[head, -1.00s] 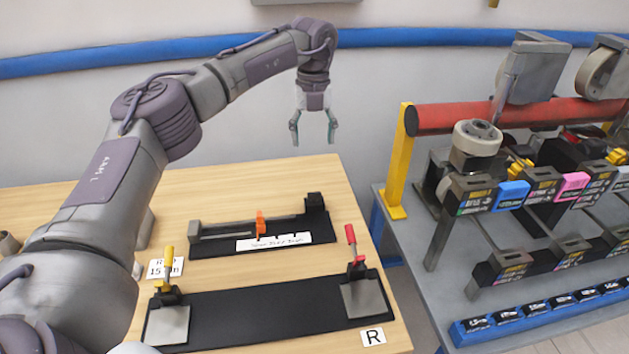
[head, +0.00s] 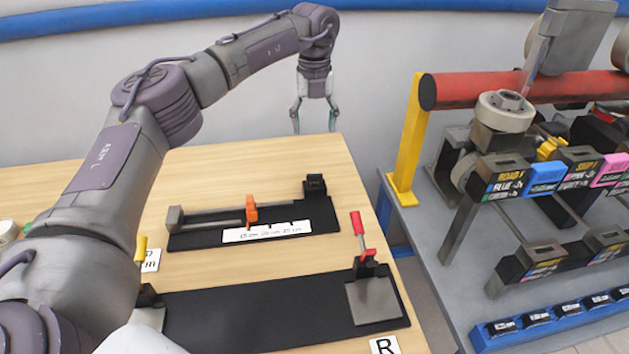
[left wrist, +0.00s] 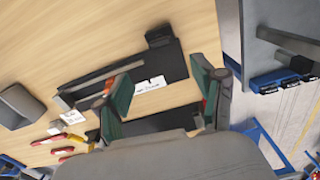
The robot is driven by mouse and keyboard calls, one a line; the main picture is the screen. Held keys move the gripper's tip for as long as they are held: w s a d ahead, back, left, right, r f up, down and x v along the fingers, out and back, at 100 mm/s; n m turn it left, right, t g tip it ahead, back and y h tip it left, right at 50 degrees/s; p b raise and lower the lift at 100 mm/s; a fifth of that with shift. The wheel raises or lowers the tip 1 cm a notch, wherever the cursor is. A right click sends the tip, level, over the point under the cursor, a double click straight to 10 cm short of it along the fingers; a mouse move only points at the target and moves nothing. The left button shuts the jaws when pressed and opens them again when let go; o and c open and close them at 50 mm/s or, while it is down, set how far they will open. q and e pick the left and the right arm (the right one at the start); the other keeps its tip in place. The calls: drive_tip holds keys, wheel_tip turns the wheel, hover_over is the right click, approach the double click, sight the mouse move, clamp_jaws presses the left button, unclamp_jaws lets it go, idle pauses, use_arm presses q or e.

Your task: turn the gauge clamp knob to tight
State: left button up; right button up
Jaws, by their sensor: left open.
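The gauge is a black base with a grey rail (head: 215,222) on the wooden table, with a dark block (head: 315,185) at its right end. An orange clamp piece (head: 251,212) stands upright on the rail; I cannot tell its knob apart or how tight it is. A white scale label (head: 266,232) lies in front. My left gripper (head: 315,118) is open and empty, above the table's far edge, beyond and right of the orange piece. In the left wrist view its fingers (left wrist: 163,98) are apart, and the orange piece (left wrist: 109,86) is partly hidden behind the left finger.
A card marked R (head: 384,346) sits at the front right. A grey rack table (head: 450,220) with a yellow post (head: 408,140) stands to the right.

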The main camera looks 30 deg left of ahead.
sight(314, 174)
use_arm(q)
wheel_tip(314, 174, down, 13)
drive_tip(key=p, duration=0.2)
drive_tip(key=shift+p, duration=0.35)
drive_tip(key=shift+f, duration=0.7)
use_arm(e)
drive_tip(key=shift+w+a+r, duration=0.1)
drive_tip(key=shift+w+r, duration=0.1)
drive_tip(key=shift+r, duration=0.4)
drive_tip(key=shift+w+a+r, duration=0.1)
drive_tip(key=shift+w+r, duration=0.05)
drive_tip(key=shift+r, duration=0.4)
use_arm(q)
drive_tip(key=c, duration=1.1)
